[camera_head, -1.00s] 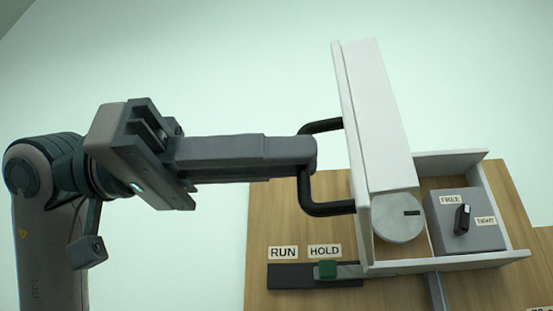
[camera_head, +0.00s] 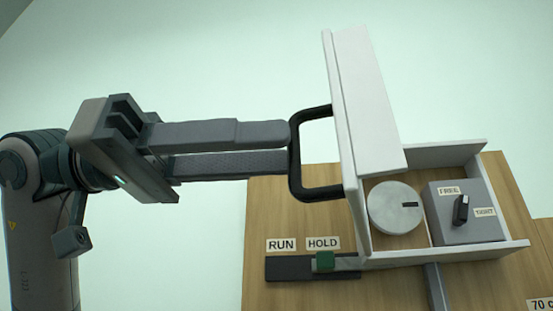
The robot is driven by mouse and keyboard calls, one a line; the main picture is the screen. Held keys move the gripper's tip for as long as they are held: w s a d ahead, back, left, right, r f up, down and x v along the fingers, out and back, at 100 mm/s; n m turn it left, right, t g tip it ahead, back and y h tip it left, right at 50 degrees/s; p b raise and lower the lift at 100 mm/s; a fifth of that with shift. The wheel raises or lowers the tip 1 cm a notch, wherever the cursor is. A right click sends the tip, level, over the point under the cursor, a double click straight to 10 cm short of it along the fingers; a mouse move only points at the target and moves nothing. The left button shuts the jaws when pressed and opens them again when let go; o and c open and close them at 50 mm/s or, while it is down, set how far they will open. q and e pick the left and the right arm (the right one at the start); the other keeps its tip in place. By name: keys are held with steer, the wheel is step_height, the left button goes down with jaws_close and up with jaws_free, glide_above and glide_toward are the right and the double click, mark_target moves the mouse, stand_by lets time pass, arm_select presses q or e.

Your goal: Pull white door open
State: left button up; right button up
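The white door (camera_head: 368,105) stands swung out from the white-walled compartment, so the inside shows. Its black U-shaped handle (camera_head: 297,178) sticks out to the left. My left gripper (camera_head: 289,147) comes in from the left, its two long grey fingers level and pointing at the handle's upright bar. A gap shows between the fingers, so it is open. Its fingertips are right at the bar; whether they touch it I cannot tell. My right gripper is not in view.
Inside the compartment (camera_head: 440,258) are a round silver disc (camera_head: 395,207) and a grey box (camera_head: 480,230) with a black knob (camera_head: 461,210), labelled FREE and TIGHT. The wooden board (camera_head: 270,215) surrounds these.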

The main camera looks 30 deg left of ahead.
arm_select(q)
steer(key=b+v, duration=0.3)
steer(key=v, duration=1.2)
steer(key=shift+b, duration=0.35)
steer(key=shift+a, duration=0.1)
steer(key=shift+s, duration=0.1)
